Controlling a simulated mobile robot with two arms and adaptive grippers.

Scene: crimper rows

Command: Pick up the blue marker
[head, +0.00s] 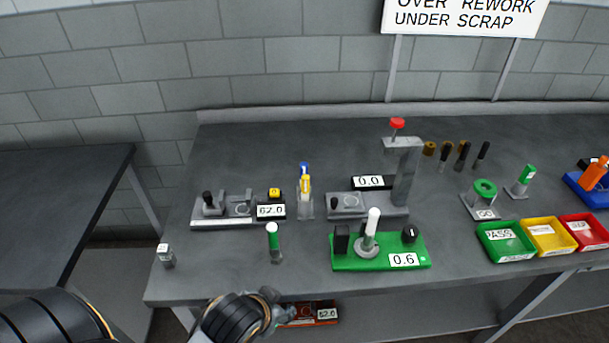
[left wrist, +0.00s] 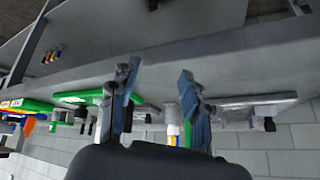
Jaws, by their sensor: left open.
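The blue marker (head: 304,168) stands upright in a small grey holder (head: 305,208) near the middle of the workbench, and mostly its blue top shows. A yellow marker (head: 306,187) stands right in front of it and hides its lower part. My left gripper (head: 277,306) is at the bench's front edge, well short of the markers, open and empty. In the left wrist view its two fingers (left wrist: 158,75) are spread apart with nothing between them. My right gripper is not in view.
A green-and-white marker (head: 273,240) stands in front of the markers. A gauge with a 62.0 display (head: 271,211) is to their left, a 0.0 press (head: 404,175) and green 0.6 fixture (head: 340,264) to their right. Coloured bins (head: 505,259) stand farther right.

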